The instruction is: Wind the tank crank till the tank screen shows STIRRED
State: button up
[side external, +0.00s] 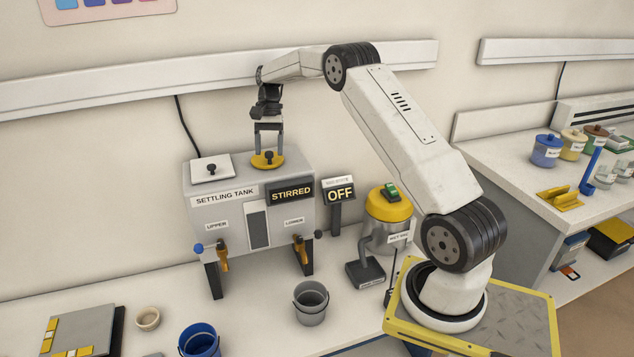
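The settling tank (230,228) is a grey box on legs on the bench. The tank crank (259,163), a yellow disc with a dark knob, lies on top at the right. My gripper (268,152) points down over the crank, its two fingers apart on either side of the knob. A gap seems to show between the fingers and the knob; I cannot tell whether they touch the disc.
A white lidded hatch (212,169) is on the tank's top left. Taps labelled UPPER (223,257) and LOWER (301,249) hang in front. A grey bucket (311,303) and blue bucket (199,340) stand before it. An OFF display (340,195) and yellow-topped machine (389,207) are at right.

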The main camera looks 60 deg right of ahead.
jog(key=shift+r, duration=0.1)
jog(key=v, duration=0.7)
jog(key=shift+d+r, duration=0.15)
jog(key=shift+r, duration=0.1)
dwell(0.4)
